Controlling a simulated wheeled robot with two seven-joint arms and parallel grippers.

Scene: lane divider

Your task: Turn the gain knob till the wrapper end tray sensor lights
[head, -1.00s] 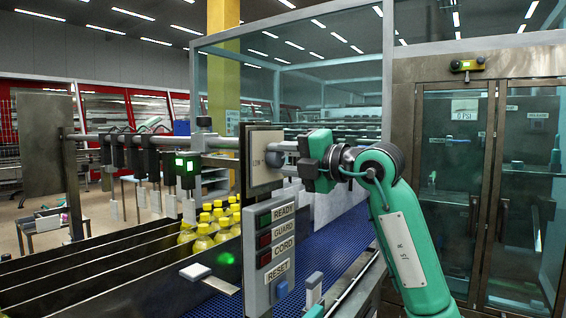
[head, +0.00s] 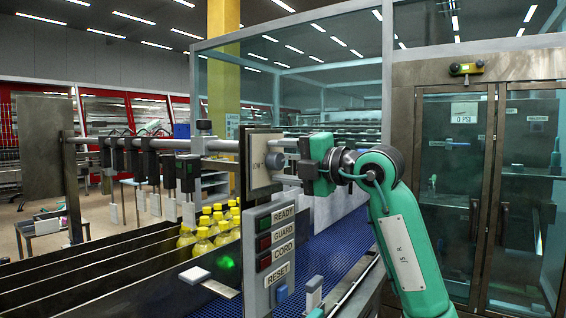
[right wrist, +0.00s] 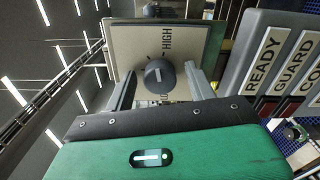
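The dark round gain knob (head: 275,160) sits on a pale panel (head: 260,168) at the rail's near end. In the right wrist view the knob (right wrist: 160,75) is near a "HIGH" label; its exact pointer angle is hard to tell. My right gripper (head: 284,161) is open, its fingers on either side of the knob, with gaps visible in the right wrist view (right wrist: 160,82). Several dark sensors hang from the rail; the nearest sensor (head: 189,172) shows no bright light. I cannot read which is the wrapper end one. My left gripper is out of view.
A grey box (head: 270,250) marked READY, GUARD, CORD and RESET stands below the panel. Yellow bottles (head: 204,240) fill part of the near lane beside the dividers (head: 90,265). A green light (head: 228,262) glows near them. A blue conveyor (head: 335,245) runs behind.

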